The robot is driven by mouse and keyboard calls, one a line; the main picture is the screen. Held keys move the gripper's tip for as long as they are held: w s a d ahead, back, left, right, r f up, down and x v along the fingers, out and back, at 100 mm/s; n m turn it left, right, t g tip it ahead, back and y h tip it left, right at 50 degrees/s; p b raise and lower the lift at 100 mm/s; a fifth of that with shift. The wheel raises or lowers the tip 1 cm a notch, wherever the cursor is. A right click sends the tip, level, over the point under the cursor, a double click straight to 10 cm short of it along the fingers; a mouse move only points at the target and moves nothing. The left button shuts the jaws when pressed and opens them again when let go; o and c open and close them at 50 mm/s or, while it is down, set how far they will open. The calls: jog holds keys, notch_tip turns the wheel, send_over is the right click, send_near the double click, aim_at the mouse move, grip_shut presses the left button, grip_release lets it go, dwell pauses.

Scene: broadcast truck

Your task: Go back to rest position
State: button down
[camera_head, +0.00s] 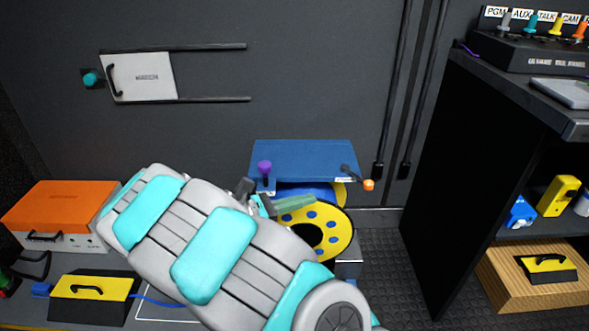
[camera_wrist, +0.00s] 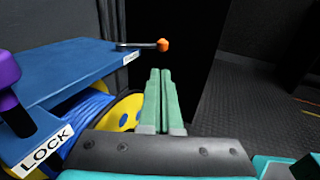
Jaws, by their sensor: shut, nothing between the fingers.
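My gripper (camera_wrist: 160,78) is shut and empty in the wrist view, its two green fingers side by side. In the head view my gripper (camera_head: 300,204) shows in front of the yellow cable reel (camera_head: 338,222), below the front edge of a blue top plate (camera_head: 305,158). My arm stretches from the lower right towards the left in the head view and hides part of the bench. I cannot tell whether the fingers touch the reel.
A purple knob (camera_head: 265,168) and an orange-tipped crank (camera_head: 368,184) are on the blue plate. A dark shelf unit (camera_head: 445,170) stands right. Ridged floor (camera_head: 415,255) lies clear between.

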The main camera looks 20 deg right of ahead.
jog(key=s+d+r+m+g+y+p, duration=0.1)
jog(key=s+d+r+m+g+y, duration=0.25)
jog(key=s, duration=0.55)
jog(key=s+d+r+m+g+y+p, duration=0.1)
jog(key=s+d+m+g+y+p, duration=0.2)
jog(key=s+m, duration=0.5)
jog(key=s+a+r+m+t+y+p, duration=0.1)
jog(key=s+a+m+y, duration=0.3)
jog(key=s, duration=0.3)
jog(key=s+a+r+m+t+y+p, duration=0.1)
jog(key=s+a+m+t+y, duration=0.1)
jog(key=s+a+y, duration=0.4)
jog(key=shift+s+a+m+y, duration=0.45)
jog(key=shift+s+m, duration=0.4)
jog(key=shift+s, duration=0.3)
